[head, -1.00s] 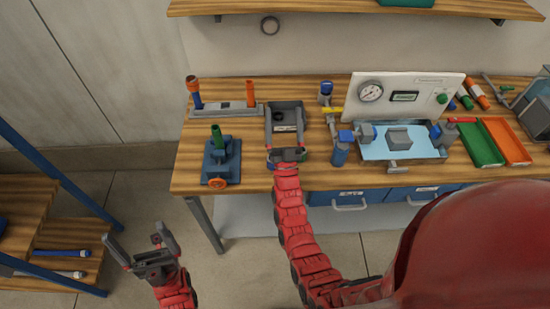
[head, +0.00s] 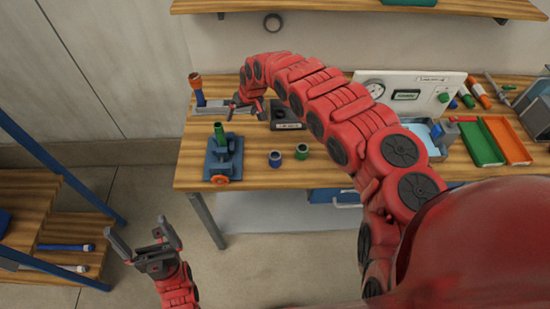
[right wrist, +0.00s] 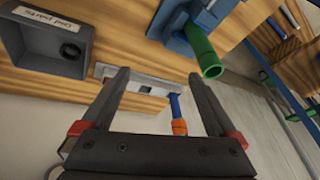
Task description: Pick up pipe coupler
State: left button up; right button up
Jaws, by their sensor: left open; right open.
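An orange collar (head: 194,77) sits on top of a blue pipe (head: 199,97) standing in a grey rack at the bench's back left; I cannot tell whether it is the pipe coupler. In the right wrist view the orange collar (right wrist: 179,127) shows beyond my open fingers. Two small dark cylinders, one blue-topped (head: 275,158) and one green-topped (head: 301,151), stand near the bench's front edge. My right gripper (head: 246,108) is open and empty over the rack's right part; it also shows in the right wrist view (right wrist: 159,80). My left gripper (head: 140,234) is open and empty, off the bench.
A blue vise (head: 222,160) holding a green pipe stands at the bench's front left. A dark used-parts bin (right wrist: 46,40) lies beside the rack. My right arm hides the middle of the bench. Green (head: 480,145) and orange (head: 508,141) trays lie at right.

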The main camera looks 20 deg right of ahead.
jog(key=s+d+r+g+h, duration=0.2)
jog(key=s+d+g, duration=0.2)
jog(key=s+d, duration=0.5)
jog(key=b, duration=0.9)
send_over(275, 155)
jog(key=f, duration=1)
jog(key=shift+a+f, duration=0.15)
jog(key=shift+a, duration=0.2)
jog(key=shift+f+p, duration=0.25)
jog(key=shift+p, duration=0.2)
jog(key=shift+f, duration=0.6)
jog(key=shift+d+f+p, duration=0.2)
jog(key=shift+f+p, duration=0.55)
jog(key=shift+p, duration=0.25)
notch_tip(275, 155, down, 3)
jog(key=shift+s+d+p, duration=0.1)
jog(key=shift+d+p, duration=0.05)
jog(key=shift+p, duration=0.45)
jog(key=shift+f, duration=0.35)
jog(key=shift+c, duration=0.3)
